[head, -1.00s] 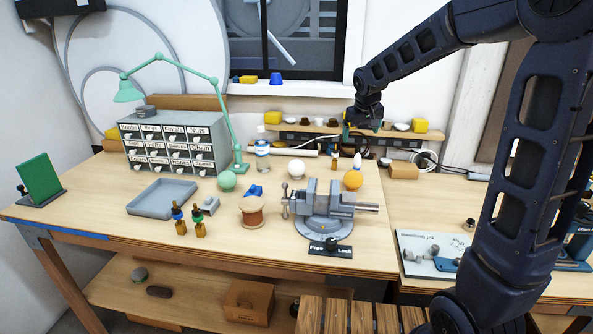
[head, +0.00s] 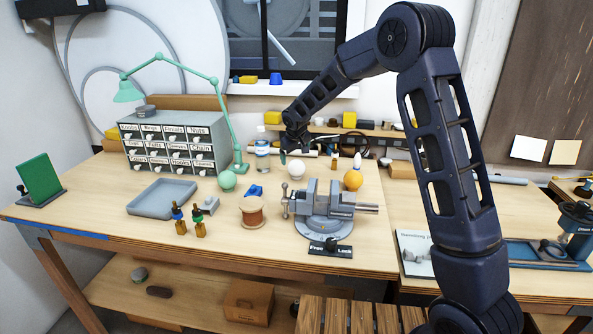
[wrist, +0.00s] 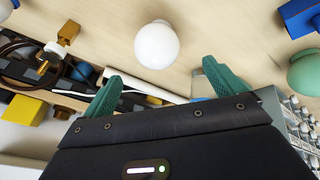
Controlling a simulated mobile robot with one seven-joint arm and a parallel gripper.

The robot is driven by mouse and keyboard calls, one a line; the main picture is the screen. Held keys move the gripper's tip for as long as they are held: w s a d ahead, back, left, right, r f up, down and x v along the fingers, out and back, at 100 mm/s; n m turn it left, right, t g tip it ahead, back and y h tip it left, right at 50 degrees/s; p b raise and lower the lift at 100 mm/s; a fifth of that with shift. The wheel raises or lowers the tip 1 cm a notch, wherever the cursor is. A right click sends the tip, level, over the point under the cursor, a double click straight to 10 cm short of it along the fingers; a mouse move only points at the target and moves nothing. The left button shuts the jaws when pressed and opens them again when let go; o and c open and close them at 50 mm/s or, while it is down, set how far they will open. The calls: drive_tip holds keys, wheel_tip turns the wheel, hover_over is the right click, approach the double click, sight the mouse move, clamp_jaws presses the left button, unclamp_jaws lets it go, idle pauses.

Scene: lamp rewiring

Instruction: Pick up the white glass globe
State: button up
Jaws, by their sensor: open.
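The white glass globe (head: 295,169) stands on the bench behind the vise, and its upper end is rounded. In the wrist view the globe (wrist: 157,45) lies ahead of my gripper (wrist: 160,82), roughly centred between the lines of its two green fingers. My gripper is open with nothing between the fingers. In the head view my gripper (head: 291,156) hangs just above and behind the globe, apart from it as far as I can tell.
A green globe (head: 227,180) and an orange globe (head: 353,180) stand on either side. The grey vise (head: 325,210) is in front. A clear bottle (head: 262,155) and the drawer cabinet (head: 174,145) are to the left. A low shelf (head: 375,132) runs behind.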

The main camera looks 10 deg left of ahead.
sight(296, 166)
drive_tip(key=x, duration=0.9)
drive_tip(key=shift+w+d+f, duration=0.25)
drive_tip(key=shift+d+f, duration=0.05)
drive_tip(key=shift+f, duration=0.1)
drive_tip(key=c, duration=1)
drive_tip(key=shift+c, duration=0.2)
drive_tip(key=shift+r, duration=0.1)
